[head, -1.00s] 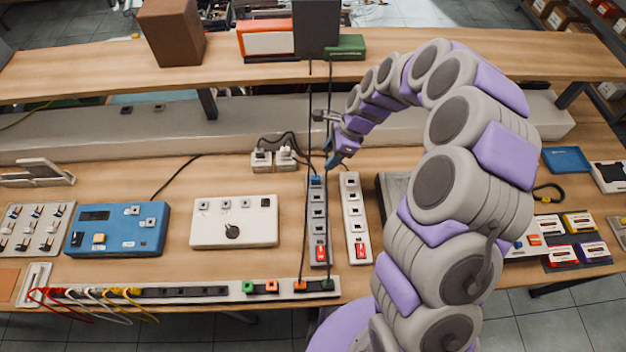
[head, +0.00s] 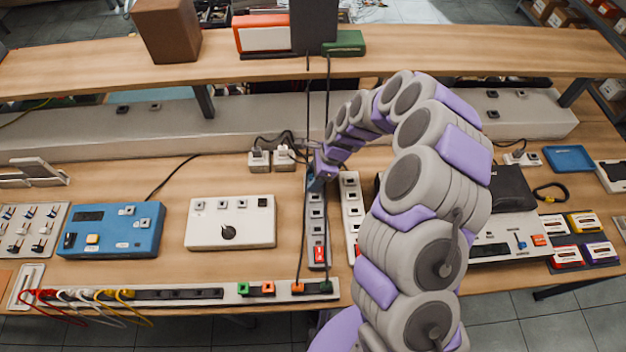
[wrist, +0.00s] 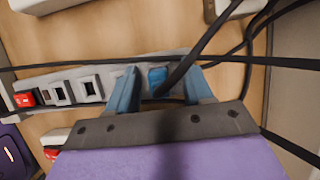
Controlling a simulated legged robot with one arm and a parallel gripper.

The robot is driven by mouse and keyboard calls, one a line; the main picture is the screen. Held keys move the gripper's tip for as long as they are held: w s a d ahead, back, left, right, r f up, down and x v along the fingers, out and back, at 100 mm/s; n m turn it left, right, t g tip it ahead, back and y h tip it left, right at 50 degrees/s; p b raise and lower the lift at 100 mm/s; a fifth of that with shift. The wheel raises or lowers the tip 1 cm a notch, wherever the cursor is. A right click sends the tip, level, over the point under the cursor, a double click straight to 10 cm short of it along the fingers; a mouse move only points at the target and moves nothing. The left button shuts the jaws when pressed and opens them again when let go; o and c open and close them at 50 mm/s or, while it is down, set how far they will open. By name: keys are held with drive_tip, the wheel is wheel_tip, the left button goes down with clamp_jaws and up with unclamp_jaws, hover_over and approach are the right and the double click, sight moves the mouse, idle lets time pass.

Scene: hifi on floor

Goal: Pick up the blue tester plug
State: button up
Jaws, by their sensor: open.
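The blue tester plug (wrist: 158,76) sits at the end of a grey power strip (wrist: 70,90), between the two blue fingers of my gripper (wrist: 162,84) in the wrist view. The fingers are open, one on each side of the plug. A dark cable crosses close over the plug. In the head view my gripper (head: 318,178) is at the far end of the left power strip (head: 316,225) and hides the plug. I cannot tell whether the fingers touch the plug.
A second power strip (head: 351,215) lies just right of the first. White adapters (head: 272,159) stand behind. Two dark cables hang from the shelf (head: 420,62) past my gripper. A white box with a knob (head: 231,222) and a blue box (head: 113,230) are left.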

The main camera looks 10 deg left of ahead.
drive_tip(key=shift+d, duration=0.15)
drive_tip(key=shift+r, duration=0.1)
drive_tip(key=shift+c, duration=0.7)
clamp_jaws()
